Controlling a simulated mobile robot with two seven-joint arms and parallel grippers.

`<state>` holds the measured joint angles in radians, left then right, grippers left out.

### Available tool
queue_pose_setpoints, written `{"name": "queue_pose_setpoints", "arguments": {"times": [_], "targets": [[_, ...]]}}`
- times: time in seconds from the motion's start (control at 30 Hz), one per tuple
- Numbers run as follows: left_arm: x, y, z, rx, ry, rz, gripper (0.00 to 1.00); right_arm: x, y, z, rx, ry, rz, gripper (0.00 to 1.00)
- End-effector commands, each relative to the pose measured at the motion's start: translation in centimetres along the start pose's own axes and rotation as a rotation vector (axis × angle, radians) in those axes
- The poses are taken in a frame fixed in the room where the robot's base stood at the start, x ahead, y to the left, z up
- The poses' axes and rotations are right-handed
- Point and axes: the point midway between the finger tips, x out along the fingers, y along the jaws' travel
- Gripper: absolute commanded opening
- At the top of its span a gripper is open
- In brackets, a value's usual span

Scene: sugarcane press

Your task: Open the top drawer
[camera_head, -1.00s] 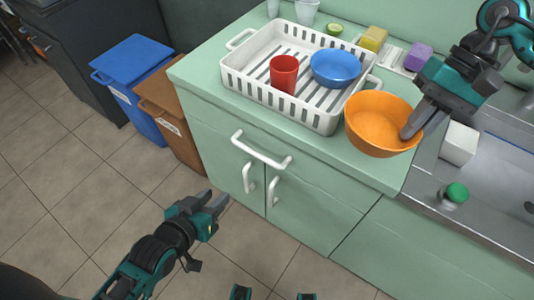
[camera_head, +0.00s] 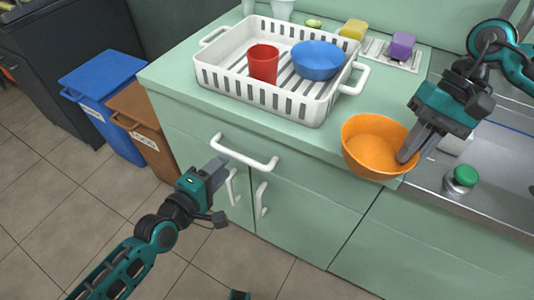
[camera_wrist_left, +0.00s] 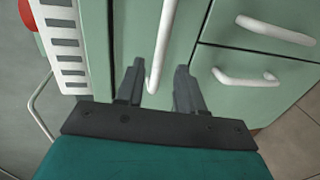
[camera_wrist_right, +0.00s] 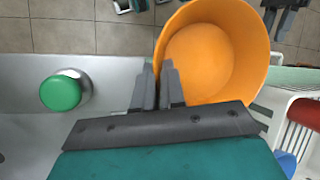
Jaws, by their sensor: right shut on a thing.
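The top drawer (camera_head: 285,180) is in the green cabinet under the counter, and its front looks flush, shut. Its white bar handle (camera_head: 245,157) runs across the front; the left wrist view shows it (camera_wrist_left: 163,40) too. My left gripper (camera_head: 219,168) is open at the handle's left part. In the left wrist view the handle's end lies between its two fingertips (camera_wrist_left: 158,82); contact cannot be told. My right gripper (camera_head: 409,152) is shut on the rim of an orange bowl (camera_head: 370,140), held by the counter's front edge. The right wrist view shows the bowl (camera_wrist_right: 215,50) upright and empty.
Two door handles (camera_head: 262,199) sit just below the drawer. A white rack (camera_head: 300,108) with a red cup (camera_head: 263,64) and blue bowl (camera_head: 318,60) stands on the counter. Blue (camera_head: 104,95) and brown (camera_head: 138,125) bins stand left. A sink (camera_head: 480,205) lies right. The floor ahead is clear.

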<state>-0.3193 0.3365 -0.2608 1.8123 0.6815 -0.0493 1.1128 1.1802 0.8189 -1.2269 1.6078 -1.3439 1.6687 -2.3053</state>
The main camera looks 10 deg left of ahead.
Motion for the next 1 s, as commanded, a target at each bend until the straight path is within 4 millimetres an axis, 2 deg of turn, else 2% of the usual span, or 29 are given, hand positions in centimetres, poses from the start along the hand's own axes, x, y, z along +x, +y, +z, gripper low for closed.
{"name": "queue_pose_setpoints", "arguments": {"times": [0.1,0.3,0.5,0.73,0.77,1.0], "targets": [[2.5,-0.1,0.0,0.0,0.0,0.003,0.38,0.6,0.2,-0.2,0.0,0.0,0.0,0.0],[5.3,-0.1,0.0,0.001,0.0,0.001,0.38,1.0,0.3,-0.4,0.0,0.0,0.0,0.0],[6.4,0.0,0.0,0.003,0.0,-0.001,0.38,1.1,0.4,-0.5,0.0,0.0,0.0,0.0],[6.4,0.0,0.0,0.003,0.0,-0.001,0.38,1.1,0.4,-0.5,0.0,0.0,0.0,0.0],[6.4,0.0,0.0,0.003,0.0,-0.001,0.37,1.1,0.4,-0.5,0.0,0.0,0.0,0.0],[6.4,0.0,0.0,0.003,0.0,-0.001,0.14,1.1,0.4,-0.5,0.0,0.0,0.0,0.0]]}}
